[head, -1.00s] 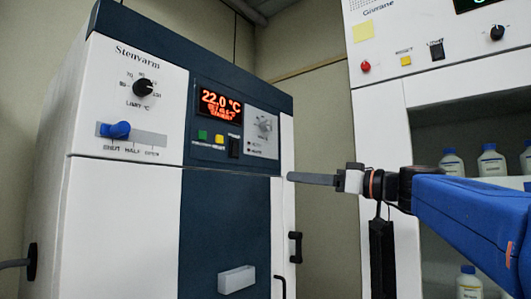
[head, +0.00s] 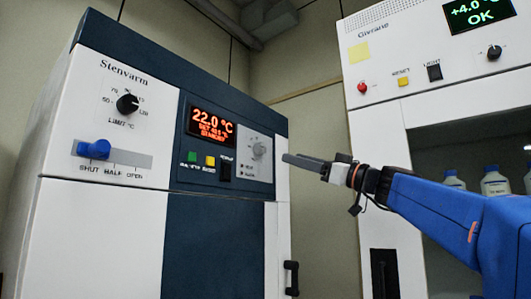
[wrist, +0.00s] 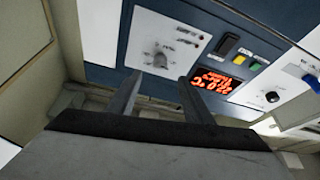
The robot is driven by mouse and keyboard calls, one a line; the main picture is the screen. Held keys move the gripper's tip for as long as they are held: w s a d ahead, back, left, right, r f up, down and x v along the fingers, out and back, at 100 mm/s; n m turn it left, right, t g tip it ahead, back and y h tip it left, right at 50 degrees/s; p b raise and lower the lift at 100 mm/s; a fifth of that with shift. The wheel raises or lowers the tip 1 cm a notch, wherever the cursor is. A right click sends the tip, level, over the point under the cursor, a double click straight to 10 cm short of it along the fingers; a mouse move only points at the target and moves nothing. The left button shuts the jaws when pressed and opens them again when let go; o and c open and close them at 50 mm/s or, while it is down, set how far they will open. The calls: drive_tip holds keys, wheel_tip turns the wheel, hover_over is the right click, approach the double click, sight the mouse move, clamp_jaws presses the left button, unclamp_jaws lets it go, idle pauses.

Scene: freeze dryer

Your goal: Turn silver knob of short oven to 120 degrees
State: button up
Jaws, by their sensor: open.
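The short oven (head: 105,215) stands at the left in the head view, white with a dark blue panel. Its silver knob (head: 259,150) sits on a light grey plate right of the red display, which reads 22.0 °C. The knob also shows in the wrist view (wrist: 161,60), upside down, just beyond the fingertips. My gripper (head: 285,158) is right of the knob in the head view. In the wrist view my gripper (wrist: 160,78) has its two fingers apart with nothing between them. It appears apart from the knob.
A black limit knob (head: 127,104) and a blue slider (head: 93,149) are on the oven's left panel. Green and yellow buttons (head: 210,161) and a black switch (head: 225,171) lie below the display. A tall white cabinet (head: 385,140) with bottles stands at the right.

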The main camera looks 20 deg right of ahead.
sight(264, 150)
drive_tip(key=x, duration=1.1)
drive_tip(key=shift+w+a, duration=0.1)
drive_tip(key=c, duration=1.1)
